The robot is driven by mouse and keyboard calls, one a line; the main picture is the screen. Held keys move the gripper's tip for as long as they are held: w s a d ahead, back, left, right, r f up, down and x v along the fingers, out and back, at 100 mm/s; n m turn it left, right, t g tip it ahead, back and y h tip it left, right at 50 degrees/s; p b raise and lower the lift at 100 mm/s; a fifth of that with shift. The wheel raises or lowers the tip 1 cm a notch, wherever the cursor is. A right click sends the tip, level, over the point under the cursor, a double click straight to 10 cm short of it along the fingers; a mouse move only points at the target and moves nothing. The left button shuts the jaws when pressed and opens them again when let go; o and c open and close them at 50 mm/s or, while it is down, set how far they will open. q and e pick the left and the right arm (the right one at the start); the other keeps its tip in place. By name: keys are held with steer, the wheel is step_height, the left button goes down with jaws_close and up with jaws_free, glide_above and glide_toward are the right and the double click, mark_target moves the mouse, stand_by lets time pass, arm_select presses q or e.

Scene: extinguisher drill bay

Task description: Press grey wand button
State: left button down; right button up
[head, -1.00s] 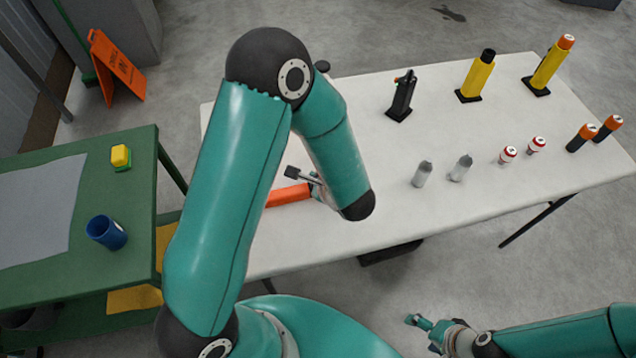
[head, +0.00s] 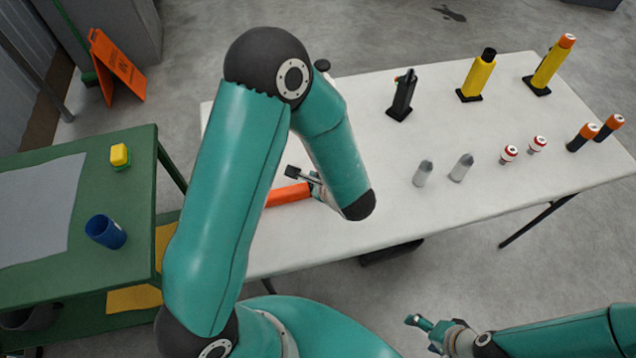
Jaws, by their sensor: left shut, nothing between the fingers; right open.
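A dark grey upright wand (head: 403,94) stands on a black base at the back of the white table. A small reddish spot shows near its top; I cannot make out a button clearly. My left gripper (head: 308,181) is shut and empty over the left part of the table, mostly hidden behind my own forearm. It is beside an orange bar-shaped object (head: 287,196), left of and nearer than the grey wand, clearly apart from it. I cannot tell whether it touches the orange object. My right gripper (head: 424,327) is open and empty, low in front of the table.
A green bench (head: 130,215) holds a blue cup (head: 105,232) and yellow block (head: 120,155).

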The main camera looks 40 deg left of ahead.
arm_select(q)
steer(key=shift+f+b, duration=0.35)
steer(key=shift+b, duration=0.05)
steer(key=shift+r, duration=0.5)
steer(key=shift+r+p, duration=1.4)
steer(key=shift+r, duration=1.65)
